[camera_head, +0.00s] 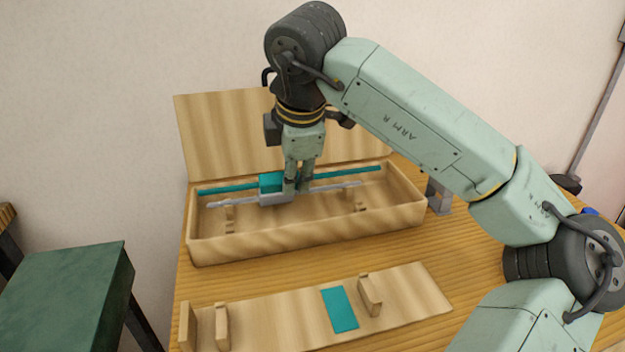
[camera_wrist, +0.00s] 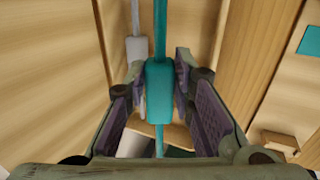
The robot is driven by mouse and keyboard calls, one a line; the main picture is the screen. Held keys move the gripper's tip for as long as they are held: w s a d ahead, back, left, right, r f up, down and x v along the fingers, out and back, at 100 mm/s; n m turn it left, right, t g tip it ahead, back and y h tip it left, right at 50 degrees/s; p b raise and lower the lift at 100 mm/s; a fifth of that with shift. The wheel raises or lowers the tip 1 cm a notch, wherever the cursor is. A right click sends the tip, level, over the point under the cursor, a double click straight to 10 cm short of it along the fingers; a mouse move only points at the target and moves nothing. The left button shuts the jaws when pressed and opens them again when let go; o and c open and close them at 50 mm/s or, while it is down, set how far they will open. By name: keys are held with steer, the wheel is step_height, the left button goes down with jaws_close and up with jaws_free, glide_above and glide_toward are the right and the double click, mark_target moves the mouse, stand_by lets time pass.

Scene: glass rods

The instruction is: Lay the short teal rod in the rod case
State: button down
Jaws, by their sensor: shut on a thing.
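The teal rod (camera_head: 350,173), with a teal block (camera_head: 271,182) at its middle, lies level along the back part of the open wooden rod case (camera_head: 310,231). My gripper (camera_head: 297,187) points down into the case and is shut on the teal rod at its block. In the wrist view the teal block (camera_wrist: 160,88) sits between my finger pads. I cannot tell whether the rod touches its rests or hangs just above them. A grey rod (camera_head: 228,202) with a grey block lies in the case in front of the teal one.
The case's lid (camera_head: 222,130) stands open behind it. In front, a wooden rack board (camera_head: 270,324) carries a teal patch (camera_head: 340,309) and upright supports, with no rod on it. A green stool (camera_head: 65,295) stands left of the table. Bare tabletop (camera_head: 235,278) lies between case and board.

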steer(key=shift+f+b, duration=1.9)
steer(key=shift+f, duration=1.25)
steer(key=shift+f+b, duration=0.45)
steer(key=shift+b, duration=0.05)
steer(key=shift+r, duration=0.2)
steer(key=shift+r, duration=0.5)
steer(key=shift+f+b, duration=0.9)
steer(key=c, duration=1.5)
jaws_free()
steer(key=shift+o, duration=1)
steer(key=shift+s+f, duration=0.1)
steer(key=shift+s, duration=0.05)
